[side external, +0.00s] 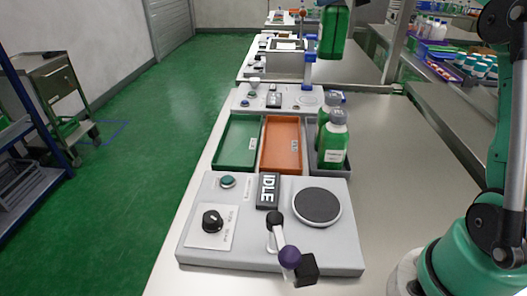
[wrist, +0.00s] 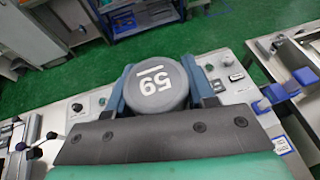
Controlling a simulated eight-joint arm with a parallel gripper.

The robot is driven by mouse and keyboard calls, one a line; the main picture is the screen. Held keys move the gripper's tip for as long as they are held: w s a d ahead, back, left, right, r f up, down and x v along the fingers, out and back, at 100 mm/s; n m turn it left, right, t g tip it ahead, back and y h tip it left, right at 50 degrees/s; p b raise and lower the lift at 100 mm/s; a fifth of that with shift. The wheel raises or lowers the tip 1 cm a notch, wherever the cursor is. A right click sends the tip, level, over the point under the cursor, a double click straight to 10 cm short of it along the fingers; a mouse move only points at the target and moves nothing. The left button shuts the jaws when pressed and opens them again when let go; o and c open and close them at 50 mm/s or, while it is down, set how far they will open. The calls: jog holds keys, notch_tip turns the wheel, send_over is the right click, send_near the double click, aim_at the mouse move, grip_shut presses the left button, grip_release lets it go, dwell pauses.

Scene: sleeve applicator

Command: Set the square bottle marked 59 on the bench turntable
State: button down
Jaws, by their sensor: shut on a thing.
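The bottle's grey round cap marked 59 (wrist: 156,88) fills the middle of the wrist view, upside down in the picture. My gripper (wrist: 157,80) is shut on it, with a blue-grey finger on each side. In the side external view a green square bottle (side external: 333,34) hangs in the air at the top edge, and my gripper is cut off above it. The bench turntable (side external: 317,206), a dark round disc with a pale rim, lies empty on the nearest grey panel. It cannot be made out in the wrist view.
Two green bottles with grey caps (side external: 335,141) stand in a grey tray (side external: 343,170) behind the turntable. A green tray (side external: 237,140) and an orange tray (side external: 281,147) lie left of them. An IDLE sign (side external: 268,190) and a purple-knobbed lever (side external: 289,257) stand by the disc.

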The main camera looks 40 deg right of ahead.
jog(key=s+a+r+n+g+y, duration=0.2)
jog(key=s+a+n+g+y, duration=0.15)
jog(key=s+a, duration=1.65)
notch_tip(320, 180, down, 20)
jog(key=w+a, duration=0.2)
jog(key=shift+n, duration=0.35)
jog(key=shift+f, duration=0.1)
jog(key=shift+c, duration=1.5)
grip_release()
jog(key=v, duration=0.7)
jog(key=shift+d+r, duration=0.15)
jog(key=shift+r, duration=0.05)
